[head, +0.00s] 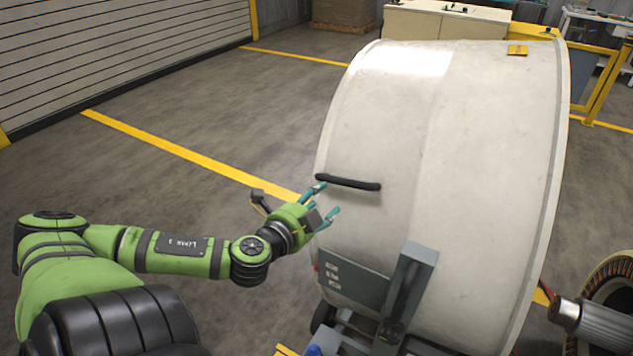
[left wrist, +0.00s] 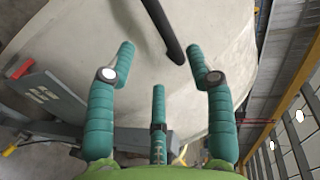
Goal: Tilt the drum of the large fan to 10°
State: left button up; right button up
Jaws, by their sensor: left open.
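The large fan's drum (head: 460,150) is a big pale grey cylinder that fills the right half of the head view. A black bar handle (head: 348,182) is fixed on its near side; the handle also shows in the left wrist view (left wrist: 163,32). My left gripper (head: 324,198) is open with teal fingers, close to the handle's left end and a little below it. In the left wrist view the spread fingers (left wrist: 160,65) face the handle, with nothing held between them. I cannot tell whether a finger touches the drum. My right gripper is not in view.
A grey bracket (head: 408,285) and a labelled plate (head: 350,280) of the stand sit below the handle. Another round machine part (head: 615,285) is at the lower right. A yellow rail (head: 603,85) stands behind. The floor (head: 200,110) at left is clear.

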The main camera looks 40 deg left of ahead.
pick_arm(q)
jog(key=shift+s+d+r, duration=0.15)
jog(key=shift+s, duration=0.4)
jog(key=s+a+f+n+g+y, duration=0.1)
jog(key=s+a+f+n+g, duration=0.15)
jog(key=a+f, duration=0.4)
jog(key=s+a+f+n+g+y, duration=0.1)
jog(key=s+a+f+g, duration=0.2)
jog(key=f, duration=0.7)
jog(key=s+a+f+n+g+y, duration=0.15)
jog(key=s+a+f, duration=0.25)
jog(key=f, duration=0.5)
jog(key=s+d+f+n+g+h, duration=0.25)
jog(key=s+d+f, duration=0.45)
jog(key=f, duration=0.5)
jog(key=s+d+f+n+g+h, duration=0.1)
jog(key=s+d+f+n+g, duration=0.3)
jog(key=s+f, duration=0.7)
jog(key=s+d+f+h, duration=0.1)
jog(key=s+d+f, duration=0.2)
jog(key=d, duration=0.6)
jog(key=s+d+f+h, duration=0.2)
jog(key=s+d+f, duration=0.2)
jog(key=d, duration=0.5)
jog(key=shift+s+d+f+g, duration=0.25)
jog(key=shift+s+g, duration=0.1)
jog(key=shift+s, duration=0.55)
